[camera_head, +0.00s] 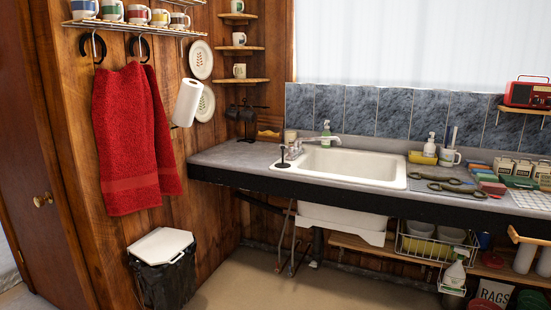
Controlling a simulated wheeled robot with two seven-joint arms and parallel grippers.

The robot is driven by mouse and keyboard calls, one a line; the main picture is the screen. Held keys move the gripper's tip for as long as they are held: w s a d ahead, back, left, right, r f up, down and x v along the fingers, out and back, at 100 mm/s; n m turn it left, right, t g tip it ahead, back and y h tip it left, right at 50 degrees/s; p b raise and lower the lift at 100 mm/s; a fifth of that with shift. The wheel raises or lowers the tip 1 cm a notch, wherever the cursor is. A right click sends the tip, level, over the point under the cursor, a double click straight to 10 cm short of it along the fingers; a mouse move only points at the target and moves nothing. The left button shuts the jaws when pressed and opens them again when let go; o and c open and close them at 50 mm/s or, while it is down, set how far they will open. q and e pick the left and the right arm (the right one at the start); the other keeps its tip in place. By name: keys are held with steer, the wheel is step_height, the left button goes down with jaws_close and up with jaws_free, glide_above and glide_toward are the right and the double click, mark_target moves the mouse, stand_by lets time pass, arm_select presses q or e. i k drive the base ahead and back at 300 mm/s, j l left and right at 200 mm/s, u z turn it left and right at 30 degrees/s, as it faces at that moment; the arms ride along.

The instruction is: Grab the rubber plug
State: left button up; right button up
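No other plug-like thing is clear in the head view. Neither of my grippers is in view.
A red towel (130,135) and a lidded bin (161,246) are at left. Open floor lies before the counter.

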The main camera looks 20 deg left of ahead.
mark_target(281, 165)
steer(key=i+u, duration=0.1)
steer(key=i, duration=0.6)
steer(key=i+u, duration=0.15)
steer(key=i, duration=0.5)
steer(key=i+u, duration=0.1)
steer(key=i, duration=0.6)
steer(key=i+l+u, duration=0.15)
steer(key=i, duration=0.55)
